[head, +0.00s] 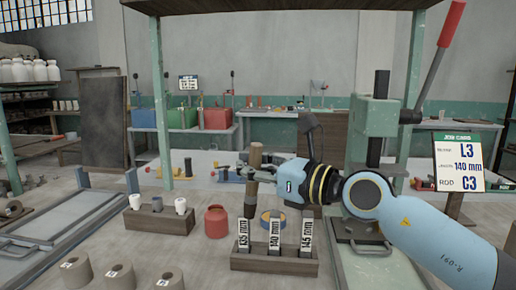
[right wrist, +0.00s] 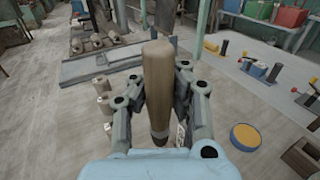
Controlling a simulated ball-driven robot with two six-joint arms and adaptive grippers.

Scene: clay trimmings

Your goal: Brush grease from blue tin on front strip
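My right gripper (head: 259,172) is shut on an upright brush with a thick wooden handle (head: 255,156). In the right wrist view the handle (right wrist: 159,85) stands between both fingers (right wrist: 160,80); its lower end is dark and the bristles cannot be made out. The blue tin (head: 264,217) sits on the table with yellow grease inside, partly hidden behind the gauge block. In the right wrist view the tin (right wrist: 246,137) lies to the right of the brush, apart from it. I cannot tell for sure which surface is the front strip. My left gripper is not in view.
A wooden block (head: 270,262) holds gauges marked 135, 140 and 145 mm in front of the tin. A red pot (head: 216,222) stands left of it. Clay pieces (head: 75,273) lie front left. A green press (head: 374,118) and job card (head: 458,163) are right.

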